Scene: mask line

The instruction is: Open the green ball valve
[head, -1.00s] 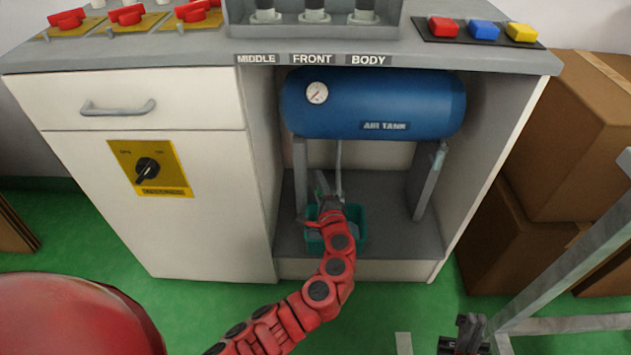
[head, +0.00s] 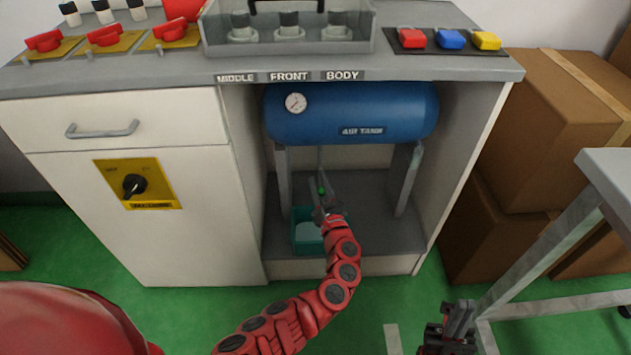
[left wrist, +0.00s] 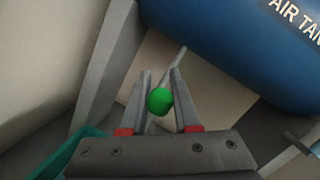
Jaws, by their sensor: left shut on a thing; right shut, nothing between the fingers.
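The green ball valve (head: 322,190) shows as a small round green knob under the air tank, below a thin pipe. In the left wrist view the green knob (left wrist: 159,101) lies between the two fingers of my left gripper (left wrist: 160,98). My left gripper (head: 322,195) reaches into the open bay from below and is shut on the knob. Its fingers partly hide the knob in the head view. My right gripper (head: 449,330) is shut and empty, low at the front, away from the valve.
The blue air tank (head: 350,111) rests on grey supports above the valve. A teal bin (head: 303,240) stands on the bay floor just left of my left gripper. Cabinet walls close in both sides. Cardboard boxes (head: 540,130) and a metal-legged table (head: 570,225) are at the right.

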